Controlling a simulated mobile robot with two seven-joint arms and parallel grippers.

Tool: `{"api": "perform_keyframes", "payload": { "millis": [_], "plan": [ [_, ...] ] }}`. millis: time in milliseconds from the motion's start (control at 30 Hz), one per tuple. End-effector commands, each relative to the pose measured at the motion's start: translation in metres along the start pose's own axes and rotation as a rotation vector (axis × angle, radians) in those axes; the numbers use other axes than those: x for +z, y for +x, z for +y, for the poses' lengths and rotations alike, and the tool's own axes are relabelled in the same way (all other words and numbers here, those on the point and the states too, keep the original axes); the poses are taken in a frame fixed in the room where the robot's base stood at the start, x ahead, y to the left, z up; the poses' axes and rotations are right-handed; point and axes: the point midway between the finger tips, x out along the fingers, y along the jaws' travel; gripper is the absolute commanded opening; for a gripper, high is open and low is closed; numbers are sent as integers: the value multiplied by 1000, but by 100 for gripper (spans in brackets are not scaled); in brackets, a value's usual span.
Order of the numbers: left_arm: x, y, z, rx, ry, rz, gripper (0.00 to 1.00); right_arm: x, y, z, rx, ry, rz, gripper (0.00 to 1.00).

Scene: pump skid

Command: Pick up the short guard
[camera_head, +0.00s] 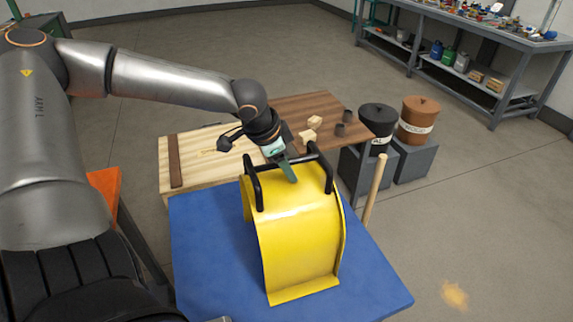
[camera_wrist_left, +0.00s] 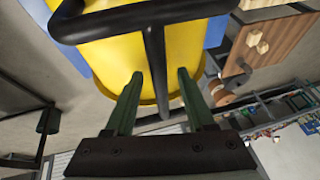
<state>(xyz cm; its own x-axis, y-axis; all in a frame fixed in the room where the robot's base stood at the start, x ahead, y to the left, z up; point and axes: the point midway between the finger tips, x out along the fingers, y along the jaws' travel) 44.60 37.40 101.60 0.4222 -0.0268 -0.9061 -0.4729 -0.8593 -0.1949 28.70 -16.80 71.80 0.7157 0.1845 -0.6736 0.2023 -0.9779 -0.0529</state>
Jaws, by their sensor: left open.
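The short guard (camera_head: 295,245) is a yellow curved cover with black bar handles on top. It stands on the blue-topped table, and in the left wrist view its yellow shell (camera_wrist_left: 108,55) fills the upper part. My left gripper (camera_head: 290,172) is at the top of the guard, by the black handle bar (camera_head: 272,164). In the left wrist view my left gripper (camera_wrist_left: 159,77) is open, with a black bar (camera_wrist_left: 155,65) showing between its two green fingers. Whether a finger touches the bar cannot be told. My right gripper is not in view.
The blue tabletop (camera_head: 205,255) is clear around the guard. Behind it is a wooden bench (camera_head: 205,160) with small blocks and dark cylinders. A wooden rod (camera_head: 375,188) stands right of the guard. Black (camera_head: 377,120) and brown (camera_head: 418,118) bins stand farther right, and a cluttered workbench (camera_head: 480,40) is behind.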

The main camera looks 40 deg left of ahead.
Motion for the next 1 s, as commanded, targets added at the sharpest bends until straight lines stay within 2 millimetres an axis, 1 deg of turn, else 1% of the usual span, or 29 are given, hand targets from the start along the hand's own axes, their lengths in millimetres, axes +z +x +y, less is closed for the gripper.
{"api": "perform_keyframes", "payload": {
  "millis": [167,200,667,1000],
  "plan": [
    [0,0,0,0,0,0,55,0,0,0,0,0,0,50],
    [0,0,0,0,0,0,52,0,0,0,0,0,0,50],
    [0,0,0,0,1,0,1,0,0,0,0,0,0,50],
    [0,0,1,2,1,0,0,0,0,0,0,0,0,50]
  ]
}}
